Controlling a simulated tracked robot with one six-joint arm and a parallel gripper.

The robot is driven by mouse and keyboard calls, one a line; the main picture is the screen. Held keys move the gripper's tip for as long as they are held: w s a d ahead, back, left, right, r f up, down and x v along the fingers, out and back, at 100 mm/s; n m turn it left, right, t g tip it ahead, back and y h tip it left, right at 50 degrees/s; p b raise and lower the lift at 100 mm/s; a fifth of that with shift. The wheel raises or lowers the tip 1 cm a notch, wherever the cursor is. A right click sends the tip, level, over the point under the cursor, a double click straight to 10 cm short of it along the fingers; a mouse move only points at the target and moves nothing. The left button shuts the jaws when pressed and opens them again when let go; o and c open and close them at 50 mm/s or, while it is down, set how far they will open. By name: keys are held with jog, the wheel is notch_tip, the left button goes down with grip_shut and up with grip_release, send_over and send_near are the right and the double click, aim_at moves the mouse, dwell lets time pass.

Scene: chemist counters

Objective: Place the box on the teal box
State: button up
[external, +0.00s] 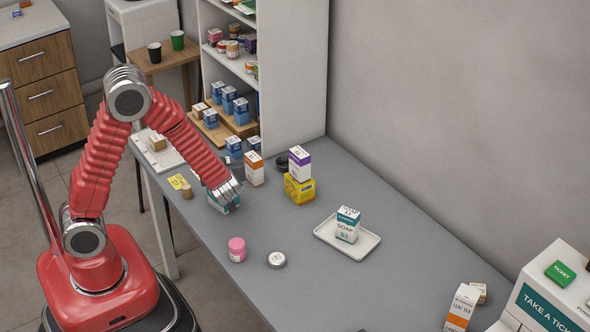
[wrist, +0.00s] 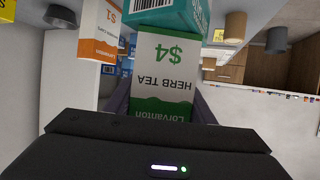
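A white and green herb tea box (wrist: 165,75) is between the fingers of my gripper (wrist: 163,105) in the wrist view, its print upside down. The fingers lie along both its sides and look shut on it. A teal box (wrist: 170,17) with a barcode meets the tea box's far end in the wrist view; whether they touch I cannot tell. In the external view my gripper (external: 230,190) is low over the left part of the counter. Teal and white box surfaces (external: 225,208) show just under it, mostly hidden by the fingers.
A white and orange box (external: 254,170) stands close behind my gripper. A purple-white box (external: 299,164) sits on a yellow box (external: 299,190). A soap box (external: 347,225) stands on a white tray (external: 368,243). A pink jar (external: 237,250), a tin (external: 277,260) and a cork-coloured cylinder (external: 187,191) are nearby.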

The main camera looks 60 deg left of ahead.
jog(key=o, duration=0.4)
jog(key=shift+r, duration=0.15)
jog(key=v, duration=1.2)
dwell(0.5)
